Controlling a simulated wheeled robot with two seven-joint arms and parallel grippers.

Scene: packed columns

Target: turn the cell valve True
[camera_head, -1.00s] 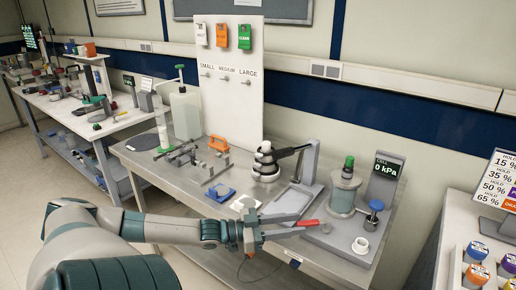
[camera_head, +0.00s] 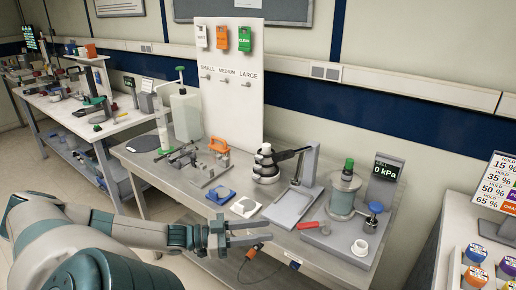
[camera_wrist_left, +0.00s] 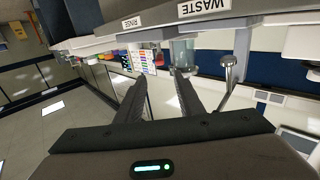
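The cell (camera_head: 343,192) is a clear cylinder with a green top on a grey base plate (camera_head: 330,240) at the bench's right end. Its display (camera_head: 384,170) reads 0 kPa. A red lever (camera_head: 308,225), which looks like the valve handle, lies at the plate's left front, pointing left. A blue knob (camera_head: 376,207) stands right of the cylinder. My left gripper (camera_head: 270,230) is open and empty, left of the red lever and apart from it, by the bench's front edge. In the left wrist view its fingers (camera_wrist_left: 158,78) are spread with nothing between. My right gripper is out of view.
A white cup (camera_head: 360,247) stands at the plate's front right. A grey stand (camera_head: 310,175) and a stack of dark rings (camera_head: 265,165) are left of the cell. An orange-ended cabled item (camera_head: 259,247) hangs by the front edge, near my gripper.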

